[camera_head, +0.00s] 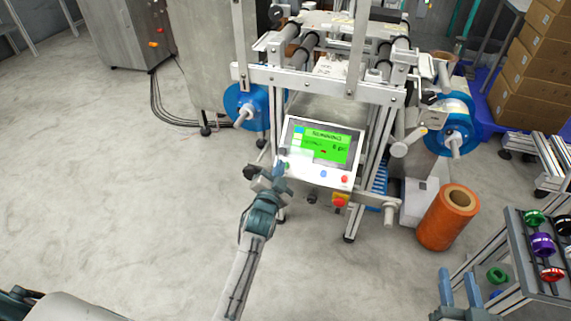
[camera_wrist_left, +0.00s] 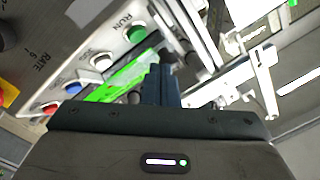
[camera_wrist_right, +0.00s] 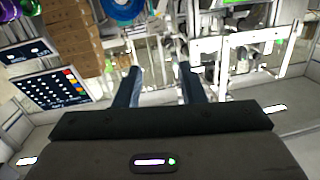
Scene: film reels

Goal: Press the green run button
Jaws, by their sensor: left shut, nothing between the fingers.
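The control panel (camera_head: 334,181) is mounted low on the front of the machine and has a lit green screen (camera_head: 318,145). In the left wrist view the green button (camera_wrist_left: 136,34) sits in a row beside the label RUN. My left gripper (camera_head: 279,170) is shut and empty at the left edge of the panel, and hides the green button in the head view. In the left wrist view its fingertips (camera_wrist_left: 158,68) are close to the green button; I cannot tell whether they touch. My right gripper (camera_head: 460,282) is open and empty at the lower right.
White, blue and red buttons (camera_wrist_left: 51,107) share the panel. A red-and-yellow stop button (camera_head: 341,200) is below it. Blue reels (camera_head: 434,137) flank the machine. An orange roll (camera_head: 448,217) stands on the floor at right, near a rack (camera_head: 520,262) of coloured spools. The left floor is clear.

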